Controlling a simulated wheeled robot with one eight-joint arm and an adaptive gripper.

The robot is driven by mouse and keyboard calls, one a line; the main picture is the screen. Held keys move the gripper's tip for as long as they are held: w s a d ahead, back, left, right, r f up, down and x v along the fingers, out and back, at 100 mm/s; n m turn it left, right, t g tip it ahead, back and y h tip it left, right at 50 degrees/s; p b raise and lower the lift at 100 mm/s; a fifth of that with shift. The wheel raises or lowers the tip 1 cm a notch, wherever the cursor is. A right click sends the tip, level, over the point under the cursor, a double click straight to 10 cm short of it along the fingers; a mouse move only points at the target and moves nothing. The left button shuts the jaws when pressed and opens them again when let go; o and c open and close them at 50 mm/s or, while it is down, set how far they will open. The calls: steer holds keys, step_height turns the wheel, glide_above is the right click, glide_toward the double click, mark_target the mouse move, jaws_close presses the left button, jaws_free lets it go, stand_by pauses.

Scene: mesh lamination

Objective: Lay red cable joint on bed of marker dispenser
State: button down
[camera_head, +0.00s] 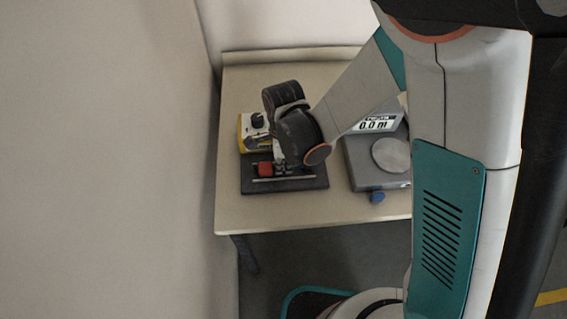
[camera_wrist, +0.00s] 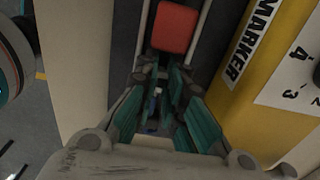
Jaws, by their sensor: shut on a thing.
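The red cable joint (camera_head: 265,169) shows as a small red block over the bed of the marker dispenser. In the wrist view the red cable joint (camera_wrist: 175,27) is just beyond my fingertips, between two pale rails. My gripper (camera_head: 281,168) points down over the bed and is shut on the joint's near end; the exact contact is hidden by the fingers. My gripper also fills the middle of the wrist view (camera_wrist: 160,75). The marker dispenser has a dark base plate (camera_head: 300,186) and a yellow housing (camera_wrist: 238,95) marked MARKER. I cannot tell whether the joint touches the bed.
A grey device (camera_head: 357,163) with a round pale plate and a display stands right of the dispenser. A small blue object (camera_head: 377,197) is at its front. The light table (camera_head: 300,212) is clear along its front edge. A wall (camera_head: 110,160) is at the left.

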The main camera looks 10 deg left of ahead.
mark_target(284, 167)
steer(key=c, duration=1.7)
jaws_free()
steer(key=shift+f, duration=0.1)
step_height(284, 167, up, 12)
steer(key=p, duration=0.4)
